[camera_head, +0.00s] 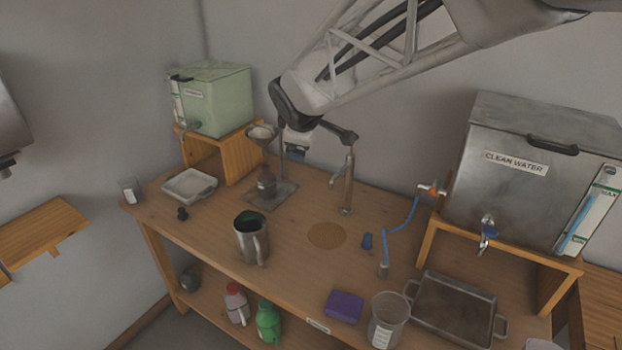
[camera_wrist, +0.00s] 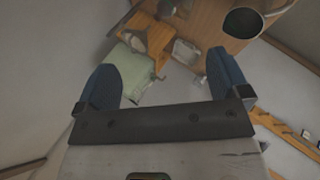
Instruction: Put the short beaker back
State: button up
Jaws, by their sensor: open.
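A small clear beaker (camera_head: 130,189) with a pale label stands upright at the far left corner of the bench. A larger clear beaker (camera_head: 387,318), also labelled, stands at the bench's front edge, right of centre. The small one looks like the short beaker. A flat round brown mat (camera_head: 326,235) lies bare mid-bench. My gripper (camera_head: 297,150) is above the back of the bench, partly hidden behind my arm and far from both beakers. In the wrist view, its blue fingers (camera_wrist: 165,82) are wide apart with nothing held between them.
A metal pitcher (camera_head: 251,238), a funnel stand (camera_head: 265,165) and a tap post (camera_head: 348,185) rise from the bench. A white tray (camera_head: 189,186) lies at left, near a green tank (camera_head: 215,98). The steel water tank (camera_head: 540,170) and metal pan (camera_head: 452,312) fill the right.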

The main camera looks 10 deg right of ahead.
jog(key=s+d+f+m+g, duration=0.2)
jog(key=s+m, duration=0.4)
jog(key=s, duration=0.9)
jog(key=s+d+f+m+g+y, duration=0.1)
jog(key=s+m, duration=0.6)
jog(key=s, duration=0.9)
notch_tip(320, 180, down, 3)
jog(key=shift+s+d+r+g, duration=0.25)
jog(key=shift+d+g, duration=0.2)
jog(key=shift+g, duration=0.65)
